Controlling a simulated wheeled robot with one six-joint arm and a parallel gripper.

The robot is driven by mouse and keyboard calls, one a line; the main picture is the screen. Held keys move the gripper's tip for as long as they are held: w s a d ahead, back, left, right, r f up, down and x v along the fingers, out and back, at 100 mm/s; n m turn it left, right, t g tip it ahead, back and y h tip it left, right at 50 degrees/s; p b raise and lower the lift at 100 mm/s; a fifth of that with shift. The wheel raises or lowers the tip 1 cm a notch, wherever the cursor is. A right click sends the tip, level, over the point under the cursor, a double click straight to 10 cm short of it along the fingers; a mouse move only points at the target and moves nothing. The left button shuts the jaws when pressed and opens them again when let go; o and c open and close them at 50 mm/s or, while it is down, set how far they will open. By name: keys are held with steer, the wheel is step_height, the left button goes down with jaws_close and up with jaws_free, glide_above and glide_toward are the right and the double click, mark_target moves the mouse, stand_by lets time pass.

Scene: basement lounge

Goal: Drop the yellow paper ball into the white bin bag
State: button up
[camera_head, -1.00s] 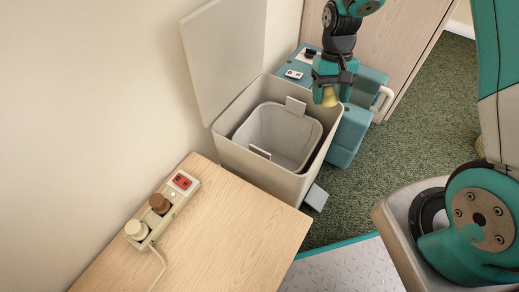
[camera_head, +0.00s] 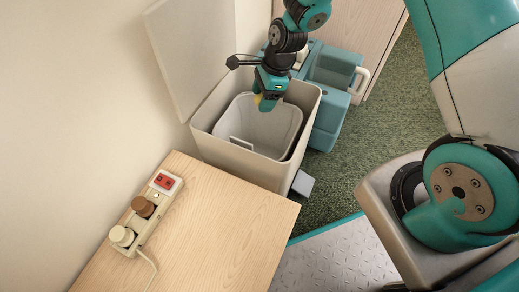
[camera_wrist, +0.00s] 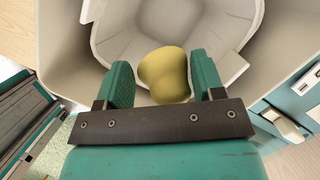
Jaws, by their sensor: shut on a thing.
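My gripper (camera_head: 265,103) is shut on the yellow paper ball (camera_head: 257,100), of which only a sliver shows in the head view. In the wrist view the ball (camera_wrist: 164,74) is plain between my two green fingers. The white bin bag (camera_head: 278,127) looks like a pale liner inside a beige bin (camera_head: 242,160), with its mouth open upward. My gripper is above the back left part of that mouth. In the wrist view the liner (camera_wrist: 115,35) lies beyond the ball. The exact height of the ball above it cannot be told.
The bin's lid (camera_head: 190,55) stands open against the wall. A wooden table (camera_head: 215,225) with a power strip (camera_head: 147,212) is in front of the bin. A teal box (camera_head: 333,75) with a handle stands behind it. Green carpet (camera_head: 400,110) lies free to the right.

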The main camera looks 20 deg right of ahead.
step_height(320, 180, down, 5)
steer(key=b, duration=0.5)
steer(key=shift+f+b, duration=0.15)
steer(key=shift+b, duration=0.15)
steer(key=o, duration=1)
steer(key=shift+c, duration=0.2)
steer(key=p+v, duration=0.8)
steer(key=v, duration=0.9)
steer(key=shift+r, duration=0.25)
steer(key=shift+d, duration=0.1)
